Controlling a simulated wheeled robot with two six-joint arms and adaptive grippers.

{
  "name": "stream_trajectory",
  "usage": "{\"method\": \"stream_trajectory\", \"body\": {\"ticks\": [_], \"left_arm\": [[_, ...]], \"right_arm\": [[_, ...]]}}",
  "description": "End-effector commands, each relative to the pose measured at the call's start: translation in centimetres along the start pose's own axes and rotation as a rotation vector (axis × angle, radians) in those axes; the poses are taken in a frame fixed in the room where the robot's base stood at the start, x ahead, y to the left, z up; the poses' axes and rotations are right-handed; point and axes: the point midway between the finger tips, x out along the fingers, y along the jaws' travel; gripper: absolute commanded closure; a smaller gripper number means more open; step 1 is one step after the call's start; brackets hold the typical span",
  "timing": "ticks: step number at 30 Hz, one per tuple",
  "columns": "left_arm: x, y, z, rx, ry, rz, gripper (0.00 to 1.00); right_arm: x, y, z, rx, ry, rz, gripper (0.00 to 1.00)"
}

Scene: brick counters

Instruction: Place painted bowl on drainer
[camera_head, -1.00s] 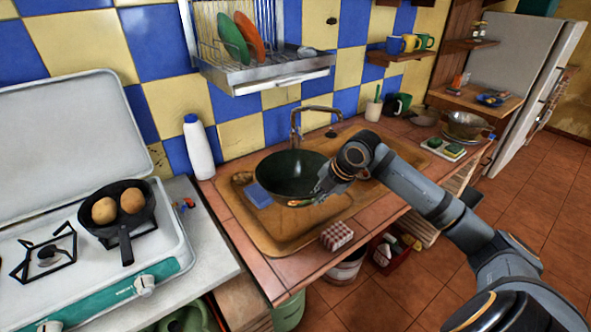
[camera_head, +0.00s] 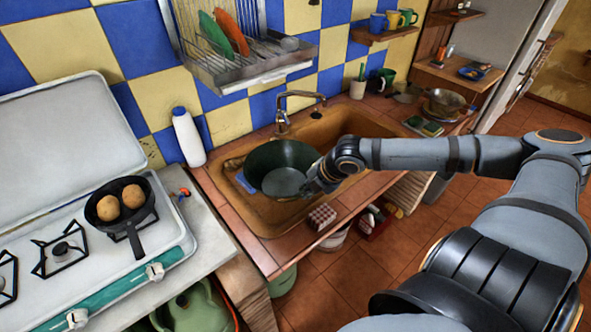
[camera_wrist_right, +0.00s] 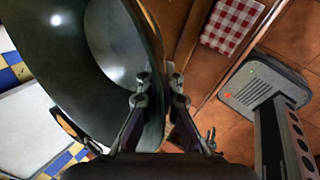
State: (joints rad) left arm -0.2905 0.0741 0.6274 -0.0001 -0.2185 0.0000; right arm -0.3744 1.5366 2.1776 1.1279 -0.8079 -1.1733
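The dark green bowl (camera_head: 292,184) is over the sink, its shiny inside facing partly toward the head camera. My right gripper (camera_head: 313,183) is at the bowl's right rim. In the right wrist view the bowl (camera_wrist_right: 95,45) fills the left side, and the gripper (camera_wrist_right: 159,77) has one finger inside and one outside the rim, closed on it. The metal drainer (camera_head: 262,76) hangs on the tiled wall above and behind the sink. It holds a green plate (camera_head: 215,36) and an orange plate (camera_head: 231,32) at its left; its right part looks mostly free. My left gripper is not visible.
The faucet (camera_head: 283,112) rises behind the bowl, below the drainer. A white bottle (camera_head: 188,138) stands left of the sink. A blue sponge (camera_head: 243,183) is partly hidden by the bowl. A stove with a pan (camera_head: 138,219) is at left.

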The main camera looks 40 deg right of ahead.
Motion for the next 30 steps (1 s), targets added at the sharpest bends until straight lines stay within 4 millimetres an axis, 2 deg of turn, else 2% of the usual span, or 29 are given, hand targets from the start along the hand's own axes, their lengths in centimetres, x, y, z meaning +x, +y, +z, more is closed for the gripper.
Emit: {"method": "stream_trajectory", "body": {"ticks": [1,7,14,16,20,24,30], "left_arm": [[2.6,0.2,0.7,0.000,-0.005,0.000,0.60],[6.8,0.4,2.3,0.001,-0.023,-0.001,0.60],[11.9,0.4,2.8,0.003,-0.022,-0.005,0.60],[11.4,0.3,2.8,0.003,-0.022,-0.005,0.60],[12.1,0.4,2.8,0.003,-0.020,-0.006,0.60],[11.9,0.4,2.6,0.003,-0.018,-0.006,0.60],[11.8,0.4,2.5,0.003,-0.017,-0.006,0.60]], "right_arm": [[1.8,-0.4,1.1,0.000,-0.006,0.005,1.00],[3.6,0.0,4.3,-0.003,-0.008,0.002,1.00],[4.9,0.4,6.1,0.003,0.000,0.013,1.00],[4.8,0.7,6.7,0.005,0.002,0.013,1.00],[6.3,0.4,7.5,0.004,0.008,0.011,1.00],[8.1,0.0,9.1,0.004,0.005,0.006,1.00],[9.2,-0.2,10.3,-0.002,-0.002,0.003,1.00]]}}
